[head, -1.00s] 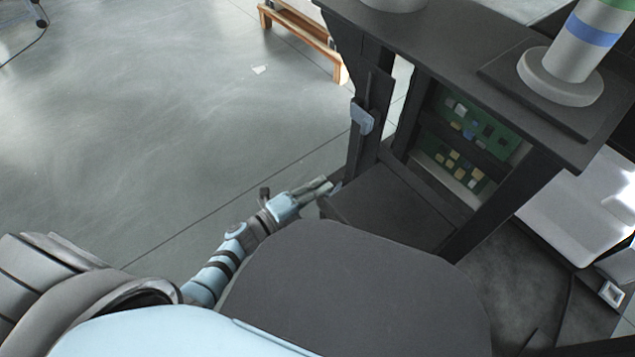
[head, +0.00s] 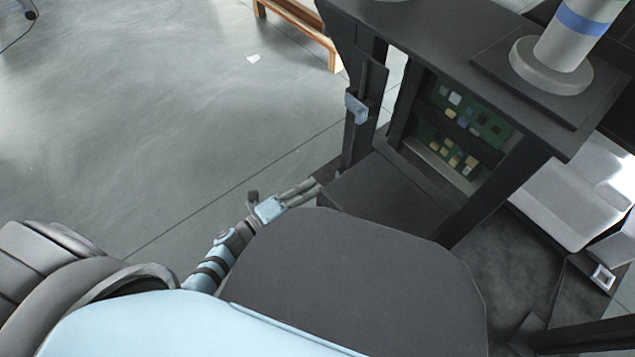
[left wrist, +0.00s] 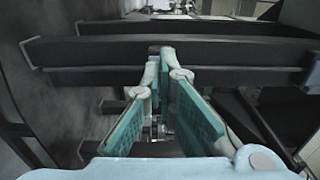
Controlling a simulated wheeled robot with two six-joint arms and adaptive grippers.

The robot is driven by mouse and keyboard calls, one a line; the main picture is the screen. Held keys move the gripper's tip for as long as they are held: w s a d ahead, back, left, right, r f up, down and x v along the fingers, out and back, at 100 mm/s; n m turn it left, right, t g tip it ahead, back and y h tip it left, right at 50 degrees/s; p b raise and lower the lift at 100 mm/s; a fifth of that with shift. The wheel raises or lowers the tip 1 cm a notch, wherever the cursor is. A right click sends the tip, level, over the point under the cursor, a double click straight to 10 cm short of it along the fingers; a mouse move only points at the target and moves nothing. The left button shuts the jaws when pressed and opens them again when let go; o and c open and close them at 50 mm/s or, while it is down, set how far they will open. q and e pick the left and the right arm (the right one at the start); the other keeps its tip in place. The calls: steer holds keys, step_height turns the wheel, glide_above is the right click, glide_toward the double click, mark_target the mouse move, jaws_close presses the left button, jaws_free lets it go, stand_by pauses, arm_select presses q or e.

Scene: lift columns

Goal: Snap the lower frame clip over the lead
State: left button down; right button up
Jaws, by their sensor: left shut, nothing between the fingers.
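My left gripper (head: 318,186) reaches in low beside the dark frame post (head: 352,150); its fingertips are close to the post's foot. In the left wrist view the gripper's two green-padded fingers (left wrist: 161,64) converge at a dark horizontal bar (left wrist: 230,52). They are shut with nothing between them. A blue-grey clip (head: 356,108) sits higher on the post, well above the gripper. The lower clip cannot be made out; the area at the fingertips is dark and partly hidden. The lead cannot be told apart from the dark post. My right gripper is not in view.
The dark column stand (head: 460,55) carries a grey cylinder with a blue band (head: 575,40). Green circuit boards (head: 470,110) show inside its open frame. A wooden bench (head: 300,25) stands behind. The floor at left is open. More dark bars cross the wrist view.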

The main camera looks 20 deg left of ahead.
arm_select(q)
steer(key=shift+s+a, duration=0.25)
steer(key=shift+s, duration=0.15)
steer(key=shift+d, duration=0.1)
steer(key=s+d, duration=0.1)
steer(key=d, duration=0.1)
steer(key=shift+s+d+p, duration=0.35)
steer(key=shift+d, duration=0.05)
steer(key=shift+w, duration=0.15)
steer(key=shift+x, duration=0.8)
